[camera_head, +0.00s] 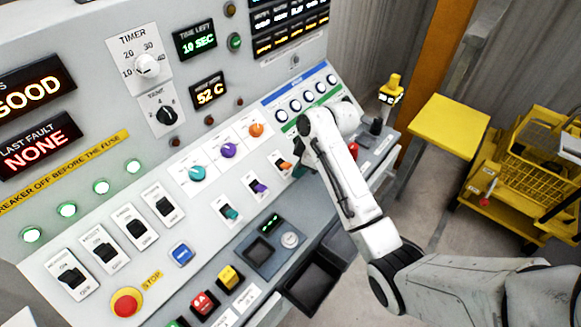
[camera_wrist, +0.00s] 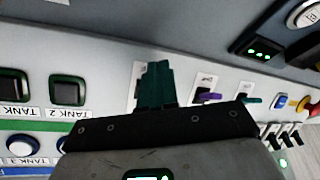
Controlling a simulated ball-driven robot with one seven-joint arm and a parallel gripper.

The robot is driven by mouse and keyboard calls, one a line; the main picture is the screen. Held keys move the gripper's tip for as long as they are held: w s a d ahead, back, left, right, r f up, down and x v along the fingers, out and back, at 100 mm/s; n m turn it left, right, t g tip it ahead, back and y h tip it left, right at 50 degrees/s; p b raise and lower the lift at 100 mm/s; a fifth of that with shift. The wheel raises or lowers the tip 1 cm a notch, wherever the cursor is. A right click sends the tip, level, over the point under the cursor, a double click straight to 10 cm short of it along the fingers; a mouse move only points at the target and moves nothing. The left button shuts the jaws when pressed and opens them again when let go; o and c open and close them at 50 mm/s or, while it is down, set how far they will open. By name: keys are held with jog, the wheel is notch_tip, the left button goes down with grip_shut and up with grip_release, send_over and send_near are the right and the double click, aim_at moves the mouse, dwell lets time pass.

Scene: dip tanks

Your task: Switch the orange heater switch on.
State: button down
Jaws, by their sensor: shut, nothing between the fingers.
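The orange heater switch (camera_head: 285,166) is a small rocker or lever on a white plate on the sloping panel, right of the purple switch. My gripper (camera_head: 299,171) is just to its right, close to the panel; the arm covers part of the gripper. In the wrist view my gripper (camera_wrist: 157,84) is shut and empty, its dark green fingers together against the panel. They hide the orange switch there; only part of a white plate shows. I cannot tell whether the fingers touch the switch.
The purple switch (camera_head: 258,187) and teal switch (camera_head: 229,211) are in the same row, with orange (camera_head: 256,130), purple and teal knobs above. A blue-edged row of round tank buttons (camera_head: 295,105) lies behind my arm. A yellow cart (camera_head: 515,170) stands right of the panel.

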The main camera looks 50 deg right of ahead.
jog(key=shift+w+a+r, duration=0.1)
jog(key=shift+w+r, duration=0.15)
jog(key=shift+w, duration=0.25)
jog(key=shift+w+r, duration=0.25)
jog(key=shift+w, duration=0.4)
jog(key=shift+w+a+f, duration=0.1)
jog(key=shift+w+f, duration=0.05)
jog(key=shift+s+r+p, duration=0.5)
jog(key=shift+s+p, duration=0.25)
jog(key=shift+p, duration=0.15)
jog(key=s+p, duration=0.1)
jog(key=s+r+p, duration=0.1)
jog(key=s, duration=0.1)
jog(key=shift+d+p, duration=0.2)
jog(key=shift+p, duration=0.15)
